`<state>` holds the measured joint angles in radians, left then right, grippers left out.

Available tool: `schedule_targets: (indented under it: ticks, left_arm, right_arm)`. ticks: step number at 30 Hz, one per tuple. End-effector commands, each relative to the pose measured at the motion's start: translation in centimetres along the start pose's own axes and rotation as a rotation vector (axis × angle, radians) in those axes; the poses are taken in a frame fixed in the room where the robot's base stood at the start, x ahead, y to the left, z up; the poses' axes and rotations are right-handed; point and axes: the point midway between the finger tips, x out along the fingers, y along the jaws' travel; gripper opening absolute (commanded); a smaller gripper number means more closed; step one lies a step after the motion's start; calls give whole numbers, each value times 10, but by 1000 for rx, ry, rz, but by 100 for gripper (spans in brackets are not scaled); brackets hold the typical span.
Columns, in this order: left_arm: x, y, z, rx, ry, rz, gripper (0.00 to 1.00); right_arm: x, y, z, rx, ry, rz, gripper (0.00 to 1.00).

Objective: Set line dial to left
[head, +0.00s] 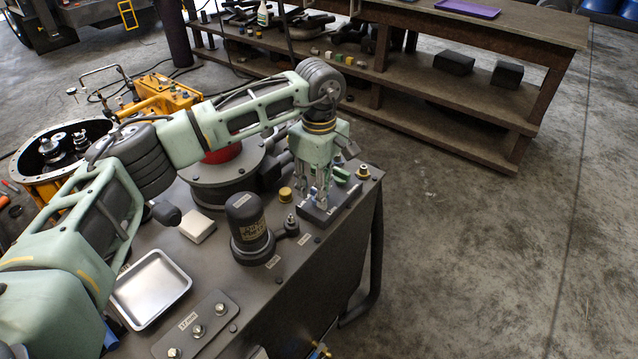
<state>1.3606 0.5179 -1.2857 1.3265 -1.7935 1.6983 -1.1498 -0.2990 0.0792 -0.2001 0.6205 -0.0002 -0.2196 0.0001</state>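My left gripper (315,198) comes down from above at the right corner of the dark workbench. Its fingertips are at a small dark block (340,207) with a white label on its front, too small to read with certainty. This block is likely the line dial's base. The dial's knob is hidden behind or between the fingers, so its direction cannot be told. Some gap shows between the fingers, but whether they are closed on the knob is unclear. My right gripper is not in view.
A black cylindrical unit (246,222) stands left of the gripper. A brass knob (285,194) and green parts (341,175) are close by. A metal tray (150,289), a white block (197,227) and a bolted plate (196,325) lie nearer. Open floor is at right.

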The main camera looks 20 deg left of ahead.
Motion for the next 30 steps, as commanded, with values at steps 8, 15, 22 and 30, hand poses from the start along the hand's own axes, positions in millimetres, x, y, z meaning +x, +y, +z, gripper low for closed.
schedule_targets:
  ticks: [8, 15, 22, 30]
  left_arm:
    - [2, 0, 0, 1, -1, 0, 29]
    - [2, 0, 0, 1, -1, 0, 8]
    - [1, 0, 1, 1, -1, 1, 0]
    - [1, 0, 1, -16, -2, 2, 0]
  right_arm:
    - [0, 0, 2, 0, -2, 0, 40]
    - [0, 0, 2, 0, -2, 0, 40]
    - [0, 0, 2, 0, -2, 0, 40]
    - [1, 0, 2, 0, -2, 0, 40]
